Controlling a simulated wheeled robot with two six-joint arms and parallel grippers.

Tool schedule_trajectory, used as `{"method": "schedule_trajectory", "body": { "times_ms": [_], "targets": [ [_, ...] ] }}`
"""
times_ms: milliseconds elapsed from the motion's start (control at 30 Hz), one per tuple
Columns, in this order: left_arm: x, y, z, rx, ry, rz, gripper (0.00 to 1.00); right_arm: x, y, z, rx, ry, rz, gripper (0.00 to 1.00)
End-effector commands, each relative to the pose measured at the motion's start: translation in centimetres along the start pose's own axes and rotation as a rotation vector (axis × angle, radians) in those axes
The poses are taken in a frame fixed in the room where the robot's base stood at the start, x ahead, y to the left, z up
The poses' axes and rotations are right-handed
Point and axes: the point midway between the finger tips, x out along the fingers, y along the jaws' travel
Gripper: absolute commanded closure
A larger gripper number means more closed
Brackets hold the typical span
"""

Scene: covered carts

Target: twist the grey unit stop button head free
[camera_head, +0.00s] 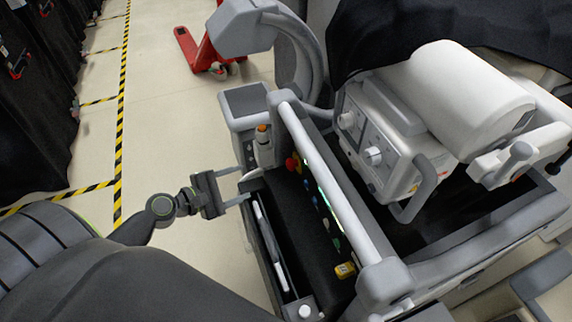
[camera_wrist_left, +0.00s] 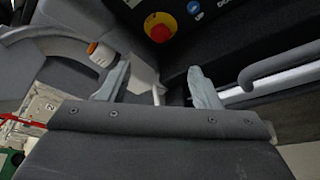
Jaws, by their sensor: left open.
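The red stop button head (camera_head: 292,163) sits on the dark control panel of the grey unit (camera_head: 245,105), near the panel's far end. In the left wrist view the red button head (camera_wrist_left: 160,28) stands on a yellow round base at the top of the picture. My left gripper (camera_head: 243,184) is open and empty, to the left of the button and apart from it. In the left wrist view my two left fingers (camera_wrist_left: 158,68) are spread below the button, with nothing between them. My right gripper is not in view.
An orange-topped container (camera_head: 262,133) stands in a holder beside the panel. A light grey rail (camera_head: 335,185) runs along the panel's right side. A white machine (camera_head: 400,130) is right of it. A red pallet truck (camera_head: 200,50) stands behind. The floor at left is clear.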

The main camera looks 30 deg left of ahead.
Motion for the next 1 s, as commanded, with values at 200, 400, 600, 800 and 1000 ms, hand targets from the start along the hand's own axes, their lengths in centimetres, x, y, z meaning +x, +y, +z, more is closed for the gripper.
{"method": "schedule_trajectory", "body": {
  "times_ms": [200, 400, 600, 800, 1000],
  "targets": [
    [4.2, 0.3, 0.3, -0.003, -0.002, 0.002, 0.42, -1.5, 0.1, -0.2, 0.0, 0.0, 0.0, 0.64],
    [8.2, 0.1, 0.2, -0.002, -0.001, 0.001, 0.42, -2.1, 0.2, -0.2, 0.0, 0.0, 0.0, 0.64],
    [12.1, 0.1, 0.1, -0.001, 0.0, 0.0, 0.42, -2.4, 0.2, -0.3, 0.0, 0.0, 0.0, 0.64],
    [14.7, 0.0, 0.0, 0.0, 0.001, -0.001, 0.42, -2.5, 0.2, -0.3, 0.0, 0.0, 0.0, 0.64],
    [15.7, -0.1, 0.0, 0.002, 0.001, -0.001, 0.42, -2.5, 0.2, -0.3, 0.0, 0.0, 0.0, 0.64]
  ]
}}
